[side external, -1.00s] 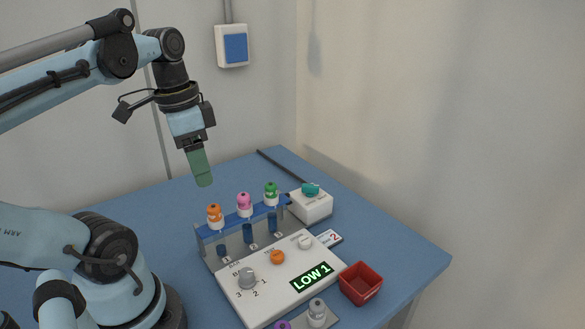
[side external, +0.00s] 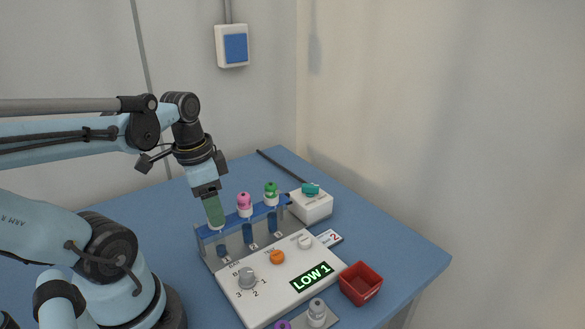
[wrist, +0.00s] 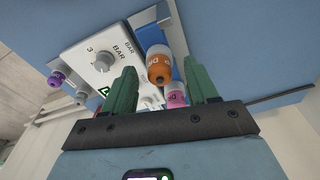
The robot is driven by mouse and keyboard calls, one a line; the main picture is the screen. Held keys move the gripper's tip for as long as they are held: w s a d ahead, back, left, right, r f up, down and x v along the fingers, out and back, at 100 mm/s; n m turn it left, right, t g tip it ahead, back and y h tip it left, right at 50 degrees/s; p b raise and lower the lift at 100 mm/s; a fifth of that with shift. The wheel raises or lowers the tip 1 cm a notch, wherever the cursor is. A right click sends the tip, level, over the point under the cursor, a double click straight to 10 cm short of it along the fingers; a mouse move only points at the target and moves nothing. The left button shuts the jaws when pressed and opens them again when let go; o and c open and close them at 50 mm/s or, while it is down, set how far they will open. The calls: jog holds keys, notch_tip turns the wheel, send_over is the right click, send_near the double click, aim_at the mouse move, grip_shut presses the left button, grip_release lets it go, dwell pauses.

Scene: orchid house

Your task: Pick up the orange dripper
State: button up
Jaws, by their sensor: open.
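The orange dripper (wrist: 159,70) has an orange top and a white band, and it shows in the wrist view between my two green fingers. My gripper (wrist: 162,85) is open, with a finger on either side of it; I cannot tell whether either touches it. In the side view my gripper (side external: 215,222) points down at the left end of the blue-topped rack (side external: 229,221) and hides nearly all of the orange dripper. The pink dripper (side external: 244,201) and the green dripper (side external: 271,190) stand upright to its right along the rack.
The white control panel (side external: 262,290) with a grey knob (side external: 247,278) and a "LOW 1" display is in front of the rack. A red bin (side external: 360,285) stands at right, a white box (side external: 312,207) with a teal top behind. The blue table is clear at far left.

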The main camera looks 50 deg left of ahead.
jog(key=shift+f, duration=0.15)
grip_shut()
dwell(0.4)
jog(key=shift+r, duration=0.95)
notch_tip(320, 180, up, 2)
jog(key=s+d+r, duration=0.1)
jog(key=d+r, duration=0.6)
jog(key=d, duration=0.4)
jog(key=shift+s+d, duration=0.2)
jog(key=shift+d, duration=0.15)
